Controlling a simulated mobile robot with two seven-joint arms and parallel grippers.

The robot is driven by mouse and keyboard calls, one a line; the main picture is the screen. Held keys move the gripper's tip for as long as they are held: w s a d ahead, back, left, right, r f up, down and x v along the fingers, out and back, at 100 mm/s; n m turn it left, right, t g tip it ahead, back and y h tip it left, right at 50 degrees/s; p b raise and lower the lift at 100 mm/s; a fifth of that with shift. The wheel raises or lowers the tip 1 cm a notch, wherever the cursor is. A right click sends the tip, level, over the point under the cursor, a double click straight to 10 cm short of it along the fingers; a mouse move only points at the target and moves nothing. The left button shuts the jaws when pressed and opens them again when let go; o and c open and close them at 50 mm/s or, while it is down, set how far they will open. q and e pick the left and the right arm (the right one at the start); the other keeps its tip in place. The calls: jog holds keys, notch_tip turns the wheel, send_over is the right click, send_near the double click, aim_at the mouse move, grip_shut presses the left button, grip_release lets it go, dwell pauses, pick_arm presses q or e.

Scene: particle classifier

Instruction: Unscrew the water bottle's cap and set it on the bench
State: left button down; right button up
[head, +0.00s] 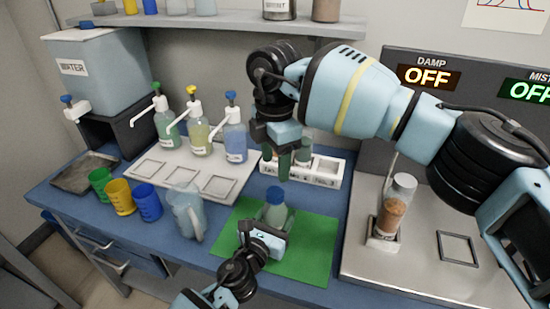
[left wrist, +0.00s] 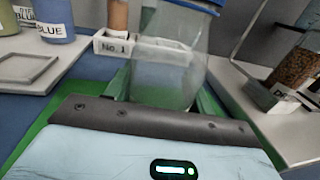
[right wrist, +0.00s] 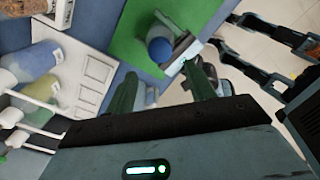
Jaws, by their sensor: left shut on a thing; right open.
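The clear water bottle (head: 275,213) stands upright on the green mat (head: 310,240), with its blue cap (head: 275,194) on top. In the left wrist view the bottle (left wrist: 168,62) fills the space between the green fingers of my left gripper (left wrist: 165,95), which is shut on its body. My right gripper (head: 284,168) is above and slightly behind the cap, fingers pointing down, open and empty. In the right wrist view the blue cap (right wrist: 160,50) shows beyond and between the open fingertips, apart from them. The blue bench (head: 230,268) surrounds the mat.
A clear pitcher (head: 187,212) stands left of the mat, beside blue, yellow and green cups. A white rack (head: 325,172) is behind the bottle. Pump bottles stand on a white tray (head: 220,186). A jar of brown grains (head: 392,210) sits on the grey machine at right.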

aim_at(275, 192)
jog(key=shift+f, duration=4.05)
jog(key=c, duration=1.1)
